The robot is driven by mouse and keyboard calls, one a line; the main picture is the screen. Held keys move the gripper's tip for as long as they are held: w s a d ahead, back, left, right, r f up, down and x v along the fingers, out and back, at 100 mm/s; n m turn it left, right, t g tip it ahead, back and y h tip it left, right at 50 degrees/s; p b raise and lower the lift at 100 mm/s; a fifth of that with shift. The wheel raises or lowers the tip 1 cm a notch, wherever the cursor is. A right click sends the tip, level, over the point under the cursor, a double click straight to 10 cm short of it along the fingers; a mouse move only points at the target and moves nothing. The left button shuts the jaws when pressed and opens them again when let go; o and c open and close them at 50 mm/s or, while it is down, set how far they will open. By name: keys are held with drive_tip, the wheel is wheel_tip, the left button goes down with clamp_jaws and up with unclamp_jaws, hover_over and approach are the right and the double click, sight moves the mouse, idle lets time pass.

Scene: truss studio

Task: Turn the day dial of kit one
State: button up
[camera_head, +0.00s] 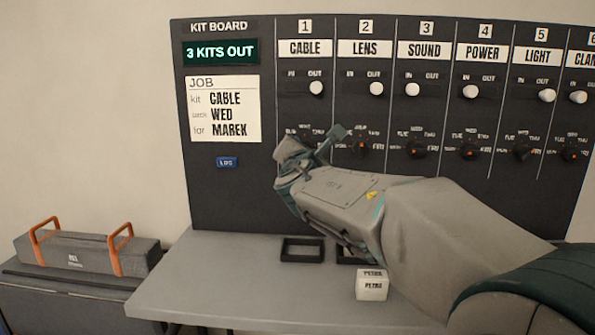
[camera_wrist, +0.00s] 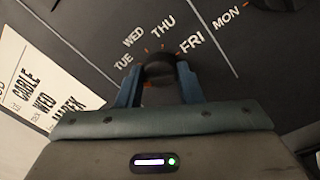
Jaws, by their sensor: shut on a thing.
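The kit one day dial (camera_wrist: 158,70) is a dark round knob in the wrist view. TUE, WED, THU and FRI labels arc above it. My gripper (camera_wrist: 158,84) is shut on the dial, with one blue-grey finger on each side. Which day the dial points to I cannot tell. In the head view my gripper (camera_head: 309,149) is at the board under the CABLE column (camera_head: 305,48) and hides most of the dial. The job card (camera_head: 225,109) reads CABLE, WED, MAREK; it also shows in the wrist view (camera_wrist: 42,88).
The kit board (camera_head: 225,195) has more numbered columns to the right, each with a switch and a dial. The neighbouring dial (camera_wrist: 278,3) is close by. On the table (camera_head: 200,285) are a dark frame (camera_head: 302,250) and a white labelled block (camera_head: 372,285). A grey case (camera_head: 85,255) stands left.

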drive_tip(key=m+b, duration=0.4)
drive_tip(key=b, duration=0.1)
drive_tip(key=m+b, duration=0.5)
drive_tip(key=m+h+b, duration=0.1)
drive_tip(key=m+b, duration=0.3)
drive_tip(key=b, duration=0.1)
drive_tip(key=shift+f, duration=0.25)
drive_tip(key=shift+m, duration=0.3)
drive_tip(key=o, duration=0.9)
drive_tip(key=shift+r, duration=0.1)
drive_tip(key=shift+o, duration=0.2)
drive_tip(key=shift+s, duration=0.15)
